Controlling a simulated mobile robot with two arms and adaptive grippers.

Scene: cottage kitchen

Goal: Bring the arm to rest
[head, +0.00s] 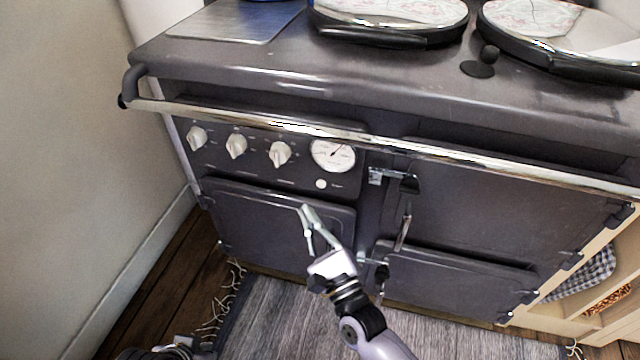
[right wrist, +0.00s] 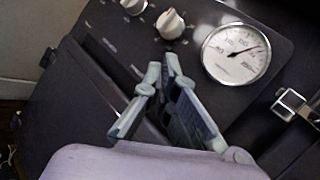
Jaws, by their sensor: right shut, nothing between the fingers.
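My right gripper (head: 306,212) is in front of the lower left door of a dark grey range cooker (head: 480,205). Its fingers are shut with nothing between them. In the right wrist view the gripper (right wrist: 168,62) points toward the cooker's control panel, below a white knob (right wrist: 171,24) and left of the round gauge (right wrist: 236,54). I cannot tell its exact distance from the cooker front. Part of my left arm shows at the bottom left of the head view, but its fingers are not visible.
A chrome rail (head: 430,152) runs along the cooker front above the doors. Two round hob lids (head: 390,38) are on top. A wall (head: 70,130) is at left. A grey fringed rug (head: 270,325) lies on the wooden floor. A shelf with checked cloth (head: 590,272) stands at right.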

